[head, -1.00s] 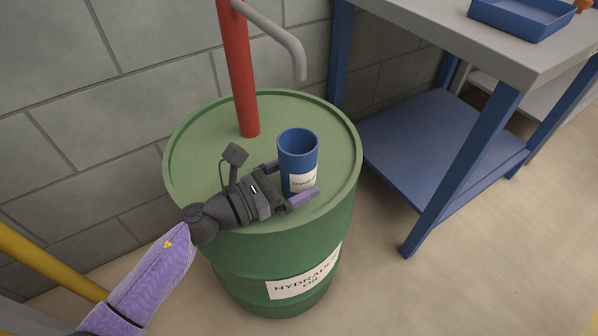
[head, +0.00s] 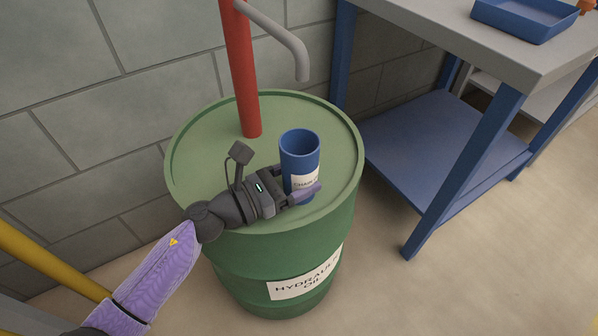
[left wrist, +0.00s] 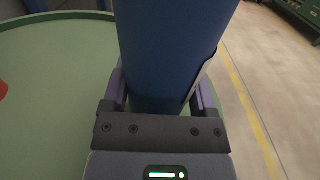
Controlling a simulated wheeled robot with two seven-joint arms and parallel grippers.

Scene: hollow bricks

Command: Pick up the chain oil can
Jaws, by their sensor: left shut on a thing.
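The chain oil can is a blue, open-topped cylinder (head: 299,153) with a white label, standing upright on the green drum top (head: 205,165). In the left wrist view the can (left wrist: 165,55) fills the middle, between the two purple fingers. My left gripper (head: 302,193) is shut on the can near its lower part. The far finger is mostly hidden behind the can in the head view. I cannot tell whether the can's base touches the drum. My right gripper is in neither view.
A red pump pipe (head: 238,70) with a grey spout (head: 283,38) rises from the drum behind the can. A blue-legged bench (head: 470,165) with a blue tray (head: 522,18) stands at the right. A block wall (head: 100,100) is behind.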

